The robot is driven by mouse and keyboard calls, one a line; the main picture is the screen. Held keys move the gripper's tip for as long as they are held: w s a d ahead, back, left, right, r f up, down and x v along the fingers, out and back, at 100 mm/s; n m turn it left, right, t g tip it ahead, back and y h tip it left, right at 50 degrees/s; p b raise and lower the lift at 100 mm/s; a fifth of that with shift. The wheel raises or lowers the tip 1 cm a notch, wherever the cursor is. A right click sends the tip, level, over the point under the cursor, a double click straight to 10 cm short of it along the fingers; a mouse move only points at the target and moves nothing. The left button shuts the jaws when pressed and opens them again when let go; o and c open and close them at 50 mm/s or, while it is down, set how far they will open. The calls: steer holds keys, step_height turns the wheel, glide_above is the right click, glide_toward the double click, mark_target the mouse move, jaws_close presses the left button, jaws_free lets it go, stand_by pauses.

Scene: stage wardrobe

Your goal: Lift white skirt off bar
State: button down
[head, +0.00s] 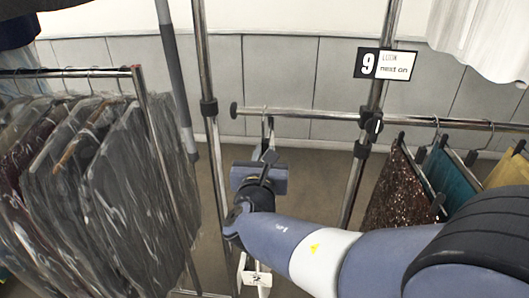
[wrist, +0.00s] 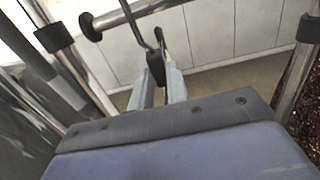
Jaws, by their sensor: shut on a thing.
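My gripper (head: 266,158) is at the left end of the chrome bar (head: 315,116), just below it. In the wrist view its two fingers (wrist: 159,82) are shut on the dark neck of a hanger (wrist: 155,66). The hanger's hook (head: 265,116) still meets the bar in the head view. What hangs below this hanger is hidden behind my gripper and arm, so I cannot see a white skirt on it. White cloth (head: 482,38) hangs at the upper right, above the bar; I cannot tell whether it is the skirt.
A brown sequined garment (head: 400,192), a teal one (head: 455,178) and a yellow one (head: 508,170) hang farther right on the bar. A rack of bagged dark garments (head: 135,165) stands left. Uprights flank my gripper. A sign (head: 386,64) reads "9 next on". A white tag (head: 258,279) shows "2".

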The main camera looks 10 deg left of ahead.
steer(key=shift+s, duration=0.1)
steer(key=s+d+p, duration=0.1)
steer(key=s+p, duration=0.3)
steer(key=s, duration=2.5)
steer(key=shift+s+d, duration=0.35)
steer(key=shift+s, duration=0.05)
